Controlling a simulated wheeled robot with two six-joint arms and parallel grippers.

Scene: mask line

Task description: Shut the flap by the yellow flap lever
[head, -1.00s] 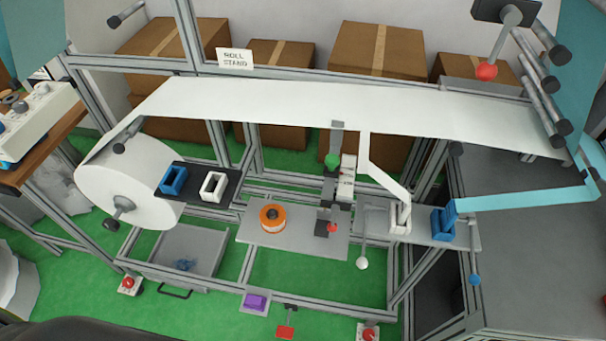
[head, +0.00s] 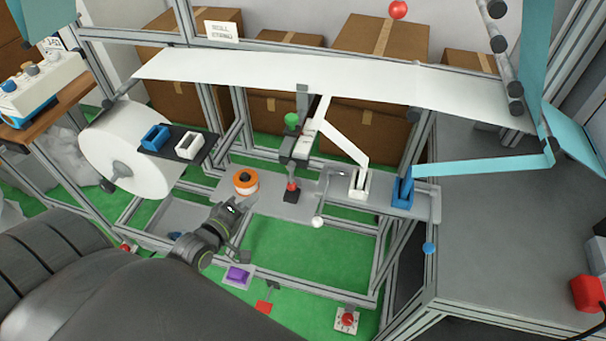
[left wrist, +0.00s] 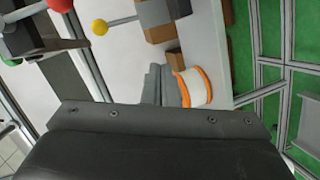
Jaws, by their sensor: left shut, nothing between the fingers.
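The yellow flap lever (left wrist: 99,27) shows in the left wrist view as a yellow ball on a thin rod at the upper left. Its rod runs right towards a grey and brown block (left wrist: 162,14). I cannot make out the yellow ball in the head view, nor tell which part is the flap or how it stands. My left gripper (head: 232,220) is in front of the grey shelf, near the orange-rimmed roll (head: 245,182). It is shut and empty. In the left wrist view the roll (left wrist: 190,87) shows just beyond the fingers, and the lever is apart from them. My right gripper is out of view.
A red ball knob (left wrist: 60,5) is near the yellow one in the left wrist view. In the head view, a green knob (head: 291,120), a red knob (head: 292,186) and a white ball lever (head: 317,222) stand right of the roll. White web (head: 330,85) spans above.

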